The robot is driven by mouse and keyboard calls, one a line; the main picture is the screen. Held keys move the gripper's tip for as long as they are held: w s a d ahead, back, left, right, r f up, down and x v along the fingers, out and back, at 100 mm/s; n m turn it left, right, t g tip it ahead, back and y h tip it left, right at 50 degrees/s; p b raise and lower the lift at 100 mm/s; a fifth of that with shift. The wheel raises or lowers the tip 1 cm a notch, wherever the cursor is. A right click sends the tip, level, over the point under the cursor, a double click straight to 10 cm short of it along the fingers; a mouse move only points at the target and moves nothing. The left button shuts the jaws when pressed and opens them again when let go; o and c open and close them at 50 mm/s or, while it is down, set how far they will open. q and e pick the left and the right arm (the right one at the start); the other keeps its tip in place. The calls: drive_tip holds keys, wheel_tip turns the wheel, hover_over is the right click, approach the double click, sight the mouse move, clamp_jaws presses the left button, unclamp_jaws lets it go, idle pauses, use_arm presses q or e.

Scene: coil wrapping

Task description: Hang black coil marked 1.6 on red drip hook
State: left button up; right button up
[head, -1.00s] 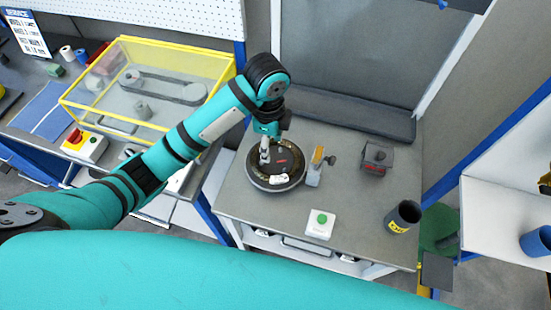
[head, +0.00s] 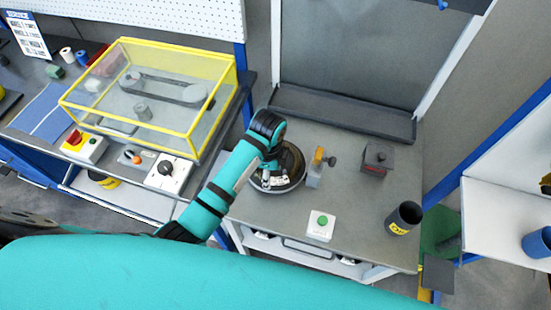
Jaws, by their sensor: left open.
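I cannot make out a black coil marked 1.6, and no red hook shows. A round dark turntable (head: 292,158) stands on the grey bench, partly hidden by my left arm. My left gripper (head: 268,181) is over its front left part, with the fingers small and partly covered by my wrist. The gripper is open, and I see nothing held in it. Whether it touches the turntable I cannot tell. My right gripper is not in view.
On the bench (head: 345,220) are a post with an orange handle (head: 316,165), a dark block (head: 377,158), a green button box (head: 320,225) and a black cup with a yellow label (head: 403,217). A yellow-framed clear case (head: 190,60) stands left.

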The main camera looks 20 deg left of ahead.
use_arm(q)
drive_tip(key=shift+f, duration=1.35)
clamp_jaws()
drive_tip(key=shift+w+r, duration=0.1)
